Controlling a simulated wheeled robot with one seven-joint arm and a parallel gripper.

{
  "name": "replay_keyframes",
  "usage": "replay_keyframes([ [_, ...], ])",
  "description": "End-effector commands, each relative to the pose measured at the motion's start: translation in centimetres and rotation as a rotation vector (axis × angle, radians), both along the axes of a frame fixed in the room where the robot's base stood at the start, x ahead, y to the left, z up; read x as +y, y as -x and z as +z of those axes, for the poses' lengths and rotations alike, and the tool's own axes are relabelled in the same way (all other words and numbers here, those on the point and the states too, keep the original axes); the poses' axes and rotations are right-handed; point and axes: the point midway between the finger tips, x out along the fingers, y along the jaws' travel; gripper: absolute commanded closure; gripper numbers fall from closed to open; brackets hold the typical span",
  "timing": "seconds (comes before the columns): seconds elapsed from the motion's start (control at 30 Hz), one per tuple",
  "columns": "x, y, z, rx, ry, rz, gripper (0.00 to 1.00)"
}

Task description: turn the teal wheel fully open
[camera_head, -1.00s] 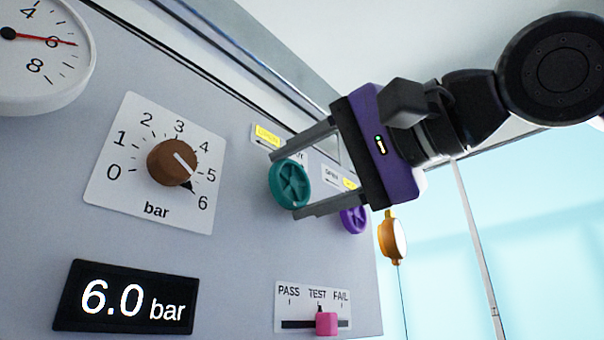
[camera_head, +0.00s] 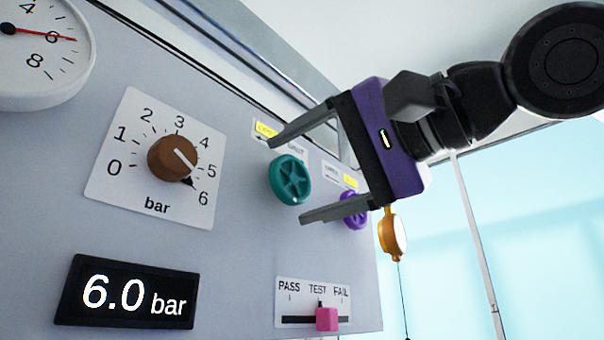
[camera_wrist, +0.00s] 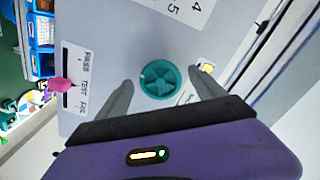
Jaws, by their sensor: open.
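The teal wheel (camera_head: 290,180) is mounted on the grey panel, right of the brown knob, and shows whole in the head view. In the wrist view the teal wheel (camera_wrist: 161,80) lies between and just beyond the two fingertips. My gripper (camera_head: 286,180) is open, with one finger above the wheel and one below it in the head view. There are gaps between the fingers and the wheel's rim.
A purple wheel (camera_head: 354,212) sits right of the teal one, partly behind my lower finger. A brown knob (camera_head: 172,158), a gauge (camera_head: 40,60), a 6.0 bar display (camera_head: 125,295) and a pink slider (camera_head: 327,319) share the panel.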

Motion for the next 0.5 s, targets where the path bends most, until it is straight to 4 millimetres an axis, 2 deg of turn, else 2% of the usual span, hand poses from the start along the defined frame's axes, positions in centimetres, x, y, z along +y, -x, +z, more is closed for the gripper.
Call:
replay_keyframes([
  [0.3,-3.9,2.9,-0.3,-0.001,-0.001,-0.003,0.21],
  [0.5,-5.5,4.3,-0.1,-0.001,0.001,-0.001,0.21],
])
